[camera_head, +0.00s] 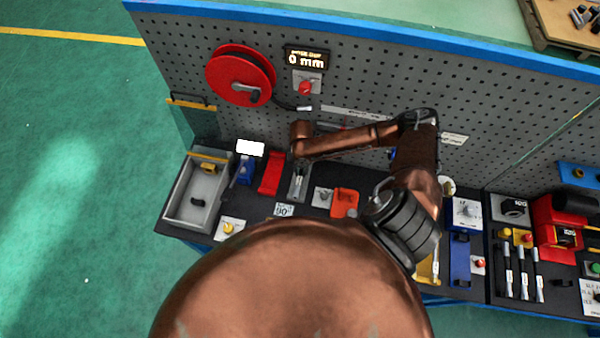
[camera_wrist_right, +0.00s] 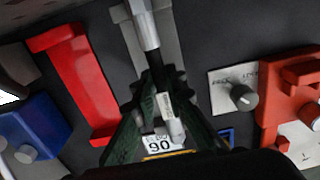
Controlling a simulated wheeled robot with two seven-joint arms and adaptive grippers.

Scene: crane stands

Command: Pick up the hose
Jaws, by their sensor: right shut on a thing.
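A red reel (camera_head: 240,75) hangs at the upper left of the grey pegboard. A dark hose (camera_head: 283,105) runs from it to a pale tip on the board's face, apart from my gripper. My right gripper (camera_head: 297,178) points down at the bench below the reel. In the right wrist view its dark green fingers (camera_wrist_right: 160,105) are shut on a silver-and-black rod (camera_wrist_right: 149,30). The rod's far end is over a grey holder (camera_wrist_right: 168,50); I cannot tell whether it touches. My left gripper is not in view.
A red block (camera_head: 270,173) and a blue device (camera_head: 245,170) stand left of my gripper. A knob plate (camera_head: 322,197) and an orange-red block (camera_head: 345,202) stand to its right. A grey tray (camera_head: 178,190) is at the bench's left end. My arm hides part of the bench.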

